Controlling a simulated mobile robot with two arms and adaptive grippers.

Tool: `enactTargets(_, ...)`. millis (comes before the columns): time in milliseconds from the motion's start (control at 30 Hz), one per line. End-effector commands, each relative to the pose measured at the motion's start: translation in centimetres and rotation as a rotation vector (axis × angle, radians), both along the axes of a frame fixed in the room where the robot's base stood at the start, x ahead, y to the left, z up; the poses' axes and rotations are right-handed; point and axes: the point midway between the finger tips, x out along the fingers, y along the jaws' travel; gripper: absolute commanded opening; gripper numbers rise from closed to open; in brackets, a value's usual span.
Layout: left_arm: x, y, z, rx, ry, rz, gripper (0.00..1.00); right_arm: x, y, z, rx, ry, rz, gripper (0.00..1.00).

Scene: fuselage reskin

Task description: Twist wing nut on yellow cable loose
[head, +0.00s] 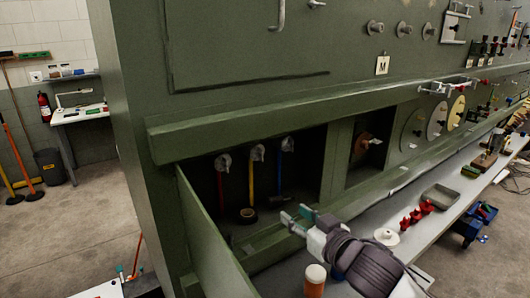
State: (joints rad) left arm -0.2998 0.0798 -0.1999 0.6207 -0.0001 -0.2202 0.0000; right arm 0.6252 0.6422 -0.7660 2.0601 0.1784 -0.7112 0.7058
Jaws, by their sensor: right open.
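The yellow cable (252,183) hangs in the open bay of the green panel, in the middle of three cables. Its grey wing nut (257,153) sits at the cable's top end. A red cable (220,188) with a wing nut (223,162) is to its left. A blue cable (280,174) with a wing nut (287,144) is to its right. My right gripper (299,219) is open and empty, below and to the right of the yellow cable, in front of the bay's lower edge. It is apart from the wing nut. My left gripper is out of view.
A dark ring (248,215) lies at the bay's bottom. An open green door (208,238) stands at the bay's left. The ledge (408,245) carries an orange, white-capped container (315,281), red pieces (416,216) and a grey tray (440,195). Free floor lies left.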

Motion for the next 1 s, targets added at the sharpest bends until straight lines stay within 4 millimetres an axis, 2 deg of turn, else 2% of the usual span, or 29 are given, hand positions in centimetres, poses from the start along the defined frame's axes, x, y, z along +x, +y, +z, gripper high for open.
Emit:
enactTargets(33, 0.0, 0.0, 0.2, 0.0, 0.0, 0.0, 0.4, 0.8, -0.2, 2.8, 0.004, -0.049, 0.019, 0.41)
enactTargets(100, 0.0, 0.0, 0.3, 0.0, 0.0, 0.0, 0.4, 1.3, -0.2, 5.3, 0.022, -0.087, 0.047, 0.41)
enactTargets(200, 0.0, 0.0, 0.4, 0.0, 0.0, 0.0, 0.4, 1.8, -0.4, 7.6, 0.04, -0.12, 0.071, 0.41)
enactTargets(267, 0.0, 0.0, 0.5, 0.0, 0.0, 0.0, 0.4, 1.9, -0.5, 8.4, 0.047, -0.13, 0.08, 0.41)
enactTargets(467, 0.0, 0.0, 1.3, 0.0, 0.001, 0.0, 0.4, 3.1, 0.4, 9.1, 0.057, -0.133, 0.087, 0.41)
enactTargets(800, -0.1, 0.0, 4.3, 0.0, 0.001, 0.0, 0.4, 8.9, 4.3, 9.3, 0.053, -0.133, 0.087, 0.41)
enactTargets(1000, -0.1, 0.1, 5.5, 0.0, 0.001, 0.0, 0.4, 11.8, 6.2, 9.1, 0.053, -0.135, 0.085, 0.41)
